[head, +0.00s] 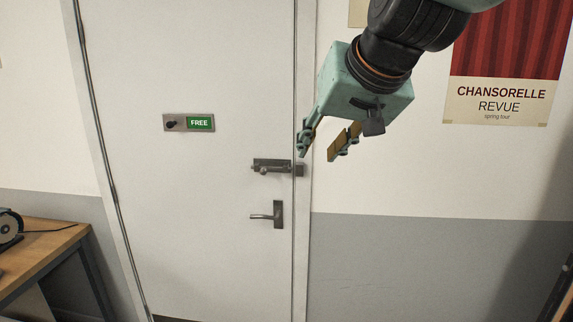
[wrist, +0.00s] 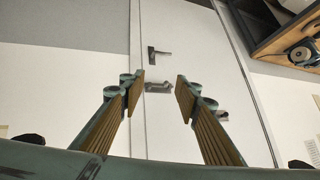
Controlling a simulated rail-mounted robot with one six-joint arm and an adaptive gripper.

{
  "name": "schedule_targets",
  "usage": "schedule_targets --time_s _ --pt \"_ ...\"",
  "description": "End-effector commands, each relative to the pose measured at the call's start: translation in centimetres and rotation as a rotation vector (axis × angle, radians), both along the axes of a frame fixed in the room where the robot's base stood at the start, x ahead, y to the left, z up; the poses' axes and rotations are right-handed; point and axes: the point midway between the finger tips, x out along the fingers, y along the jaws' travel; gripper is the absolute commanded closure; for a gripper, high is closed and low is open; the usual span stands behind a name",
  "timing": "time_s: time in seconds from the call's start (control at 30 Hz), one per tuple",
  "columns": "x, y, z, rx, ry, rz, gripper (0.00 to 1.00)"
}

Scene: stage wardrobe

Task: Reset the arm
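My gripper (head: 319,148) hangs at the upper middle of the head view, in front of the door's right edge and the wall beside it. Its two fingers are apart with nothing between them. In the wrist view the open fingers (wrist: 160,88) frame the white door. The sliding bolt (wrist: 158,87) shows in the gap between them, beyond the fingertips. My gripper appears clear of the door and the wall.
The white door (head: 200,230) looks closed. It carries a "FREE" indicator plate (head: 200,123), the bolt (head: 270,166) and a lever handle (head: 278,214). A red-striped poster (head: 500,95) hangs right. A wooden desk (head: 45,245) with a round device (head: 9,227) stands at left.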

Motion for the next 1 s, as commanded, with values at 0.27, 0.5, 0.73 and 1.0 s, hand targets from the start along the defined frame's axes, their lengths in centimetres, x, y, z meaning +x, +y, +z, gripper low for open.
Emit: schedule_targets --time_s 0.27,0.5,0.73,1.0 --pt "-7.9 -3.8 -3.9 -0.051 0.091 -0.007 0.7" --pt "-14.8 -6.8 -7.4 -0.094 0.172 -0.017 0.7" --pt "-21.5 -9.5 -11.0 -0.139 0.253 -0.032 0.7" --pt "-29.3 -12.3 -15.3 -0.185 0.347 -0.056 0.7"
